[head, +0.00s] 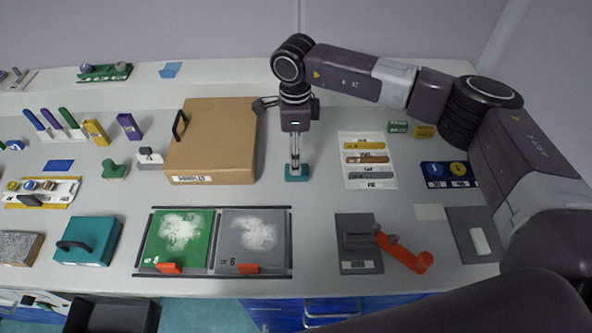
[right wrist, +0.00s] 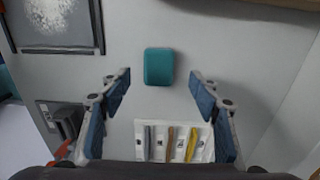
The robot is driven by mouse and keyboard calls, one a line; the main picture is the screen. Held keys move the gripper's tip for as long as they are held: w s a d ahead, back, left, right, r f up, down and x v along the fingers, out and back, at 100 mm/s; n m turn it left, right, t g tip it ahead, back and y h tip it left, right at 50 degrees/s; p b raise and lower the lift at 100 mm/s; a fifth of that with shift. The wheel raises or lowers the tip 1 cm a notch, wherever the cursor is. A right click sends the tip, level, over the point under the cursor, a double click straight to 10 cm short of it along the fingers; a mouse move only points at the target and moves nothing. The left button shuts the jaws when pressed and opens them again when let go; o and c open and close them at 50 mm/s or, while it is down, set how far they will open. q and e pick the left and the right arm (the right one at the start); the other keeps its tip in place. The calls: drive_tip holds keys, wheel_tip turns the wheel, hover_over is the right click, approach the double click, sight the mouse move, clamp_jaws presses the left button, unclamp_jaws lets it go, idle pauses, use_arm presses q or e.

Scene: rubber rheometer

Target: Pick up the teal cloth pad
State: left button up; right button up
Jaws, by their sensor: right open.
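The teal cloth pad (head: 297,172) lies flat on the grey worktop, just right of the cardboard box in the head view. In the right wrist view the teal pad (right wrist: 159,66) is a rounded block ahead of the fingertips, centred between them. My right gripper (head: 295,163) points down directly over the pad in the head view. In the right wrist view the right gripper (right wrist: 160,76) is open and empty, with blue finger pads on each side and a clear gap around the pad. The left gripper is not in the frames.
The cardboard box (head: 212,136) with a black handle stands close on the left. A white card with coloured strips (head: 368,178) lies to the right. Green and grey powdered panels (head: 215,276) lie in front. The worktop right around the pad is clear.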

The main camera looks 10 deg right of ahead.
drive_tip(key=shift+s+f, duration=0.15)
drive_tip(key=shift+f, duration=0.15)
wheel_tip(320, 180, down, 4)
drive_tip(key=p, duration=0.2)
drive_tip(key=shift+d+f+p, duration=0.15)
drive_tip(key=shift+f+p, duration=0.05)
drive_tip(key=shift+p, duration=0.1)
drive_tip(key=shift+f, duration=0.3)
drive_tip(key=c, duration=1.1)
drive_tip(key=shift+o, duration=0.2)
drive_tip(key=shift+r, duration=0.1)
wheel_tip(320, 180, up, 20)
drive_tip(key=b, duration=0.5)
